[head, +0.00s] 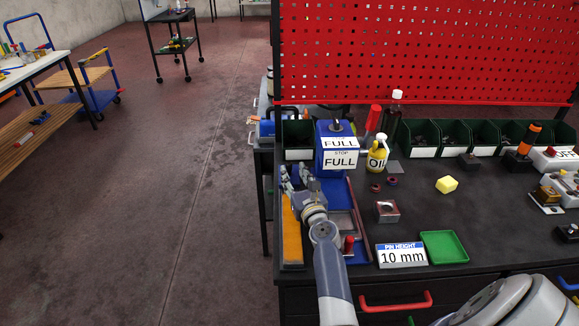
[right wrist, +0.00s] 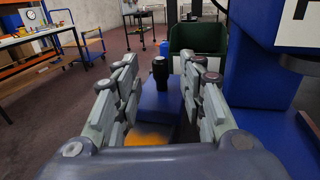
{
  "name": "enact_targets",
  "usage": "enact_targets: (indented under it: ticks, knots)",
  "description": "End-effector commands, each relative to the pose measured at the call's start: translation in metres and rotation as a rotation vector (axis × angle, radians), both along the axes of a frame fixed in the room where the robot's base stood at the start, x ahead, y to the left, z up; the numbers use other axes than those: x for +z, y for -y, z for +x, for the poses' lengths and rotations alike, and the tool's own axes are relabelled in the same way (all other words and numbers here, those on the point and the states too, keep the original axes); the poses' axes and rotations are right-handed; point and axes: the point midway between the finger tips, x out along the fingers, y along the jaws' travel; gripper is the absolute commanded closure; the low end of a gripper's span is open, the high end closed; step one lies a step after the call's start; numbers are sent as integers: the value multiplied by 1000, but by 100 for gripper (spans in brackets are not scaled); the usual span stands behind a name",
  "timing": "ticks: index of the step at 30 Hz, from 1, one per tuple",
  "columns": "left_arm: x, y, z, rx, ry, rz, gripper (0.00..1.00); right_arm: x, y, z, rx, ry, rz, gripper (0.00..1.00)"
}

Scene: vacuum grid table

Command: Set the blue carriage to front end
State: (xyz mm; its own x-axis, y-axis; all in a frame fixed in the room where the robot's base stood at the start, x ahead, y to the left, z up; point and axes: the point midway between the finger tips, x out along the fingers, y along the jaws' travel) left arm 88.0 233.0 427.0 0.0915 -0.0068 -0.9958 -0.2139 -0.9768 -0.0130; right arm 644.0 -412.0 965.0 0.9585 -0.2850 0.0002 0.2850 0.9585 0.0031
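The blue carriage (right wrist: 158,105) shows in the right wrist view as a blue block with an upright black knob (right wrist: 160,72). It sits at the far part of an orange strip (right wrist: 150,136); the strip also shows in the head view (head: 292,235). My right gripper (right wrist: 160,66) is open, with one finger on each side of the knob and clear gaps between. In the head view my right gripper (head: 297,180) is over the strip's far part, left of the blue press (head: 331,138), and hides the carriage. My left gripper is not in view.
A green bin (right wrist: 200,40) stands beyond the carriage. The blue press stands close on the right. Right of the strip are a "10 mm" sign (head: 402,255), a green tray (head: 444,247), a metal block (head: 387,211) and a yellow block (head: 446,185). Floor lies left.

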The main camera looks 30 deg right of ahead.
Motion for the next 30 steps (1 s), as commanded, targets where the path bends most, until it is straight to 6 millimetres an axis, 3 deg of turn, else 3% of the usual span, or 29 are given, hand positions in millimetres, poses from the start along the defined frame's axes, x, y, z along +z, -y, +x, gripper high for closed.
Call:
enact_targets:
  ticks: [3, 9, 22, 23, 27, 30]
  knots:
    - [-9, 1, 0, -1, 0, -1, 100, -2, 7, 22, 0, 2, -2, 63]
    - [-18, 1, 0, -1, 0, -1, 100, -2, 14, 46, -1, 0, -2, 63]
    - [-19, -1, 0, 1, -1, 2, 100, 0, 17, 56, 0, -2, -4, 63]
    - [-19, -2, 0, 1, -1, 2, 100, 0, 17, 56, 0, -2, -4, 65]
    - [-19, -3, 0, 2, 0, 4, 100, 0, 17, 56, 0, -2, -3, 97]
    - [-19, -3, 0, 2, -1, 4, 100, 0, 17, 56, 0, -2, -4, 100]
